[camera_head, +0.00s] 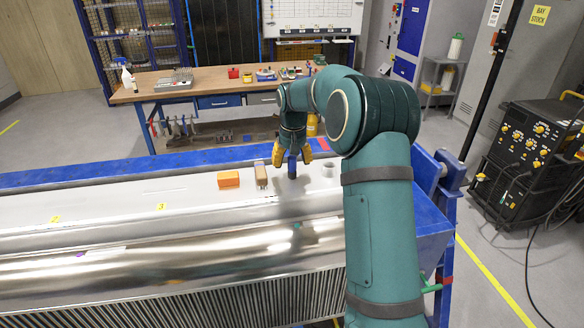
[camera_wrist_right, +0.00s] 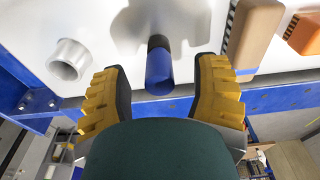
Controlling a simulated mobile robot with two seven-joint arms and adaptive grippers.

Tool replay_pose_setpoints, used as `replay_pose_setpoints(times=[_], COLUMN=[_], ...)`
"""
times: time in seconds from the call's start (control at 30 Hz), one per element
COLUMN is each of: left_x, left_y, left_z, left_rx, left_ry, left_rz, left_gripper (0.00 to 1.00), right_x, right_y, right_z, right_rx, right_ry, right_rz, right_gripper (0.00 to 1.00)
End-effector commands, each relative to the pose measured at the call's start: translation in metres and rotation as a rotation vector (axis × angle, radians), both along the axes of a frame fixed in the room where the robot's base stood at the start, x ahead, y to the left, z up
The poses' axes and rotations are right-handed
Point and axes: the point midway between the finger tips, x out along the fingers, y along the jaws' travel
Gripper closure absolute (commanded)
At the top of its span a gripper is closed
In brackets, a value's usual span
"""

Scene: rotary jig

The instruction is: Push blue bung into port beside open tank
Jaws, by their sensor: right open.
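The blue bung (camera_head: 292,167) stands on the pale top surface, just below my right gripper (camera_head: 292,152). In the right wrist view, the bung (camera_wrist_right: 159,70) has a dark end towards the surface and lies between the two yellow fingers of the open right gripper (camera_wrist_right: 165,78), with gaps on both sides. A short grey hollow ring (camera_head: 328,170) stands to the right of the bung; it also shows in the right wrist view (camera_wrist_right: 69,61), outside the fingers. I cannot tell whether this ring is the port. My left gripper is not in view.
A tan block (camera_head: 261,176) and an orange box (camera_head: 228,180) stand left of the bung. A blue rail (camera_head: 120,173) runs along the far edge. A long shiny metal cylinder (camera_head: 150,255) lies on the near side. The top surface further left is mostly clear.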

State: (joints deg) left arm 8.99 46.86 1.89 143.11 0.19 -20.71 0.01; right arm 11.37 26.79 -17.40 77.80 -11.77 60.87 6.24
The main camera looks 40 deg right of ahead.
Motion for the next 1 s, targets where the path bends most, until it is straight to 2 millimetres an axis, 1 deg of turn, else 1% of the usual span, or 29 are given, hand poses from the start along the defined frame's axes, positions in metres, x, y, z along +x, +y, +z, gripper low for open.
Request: replay_pose_setpoints(times=[0.03,0.1,0.37,0.4,0.47,0.5,0.53,0.57,1.0], left_x=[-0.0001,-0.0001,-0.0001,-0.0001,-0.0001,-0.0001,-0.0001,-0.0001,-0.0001], left_y=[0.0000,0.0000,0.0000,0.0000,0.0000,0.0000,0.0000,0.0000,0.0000], left_z=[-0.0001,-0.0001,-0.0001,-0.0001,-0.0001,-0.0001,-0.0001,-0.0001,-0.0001], left_rx=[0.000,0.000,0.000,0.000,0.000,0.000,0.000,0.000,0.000], left_ry=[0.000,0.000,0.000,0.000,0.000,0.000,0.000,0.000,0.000], left_rz=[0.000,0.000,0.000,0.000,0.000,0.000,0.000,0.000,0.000], left_gripper=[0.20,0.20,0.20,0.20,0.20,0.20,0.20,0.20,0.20], right_x=[0.0002,0.0006,0.0011,0.0011,0.0010,0.0010,0.0010,0.0010,0.0012], right_y=[-0.0002,-0.0003,-0.0006,-0.0006,-0.0007,-0.0007,-0.0007,-0.0007,-0.0008], right_z=[-0.0062,-0.0105,-0.0120,-0.0120,-0.0119,-0.0119,-0.0119,-0.0118,-0.0115], right_rx=[0.001,0.000,0.000,0.000,0.000,0.000,0.000,0.000,0.000], right_ry=[0.002,0.001,-0.001,-0.001,0.000,0.000,0.000,0.000,-0.001], right_rz=[0.000,0.000,0.000,0.000,0.000,0.000,0.000,0.000,0.000], right_gripper=[0.39,0.39,0.39,0.47,0.68,0.82,0.93,1.00,1.00])
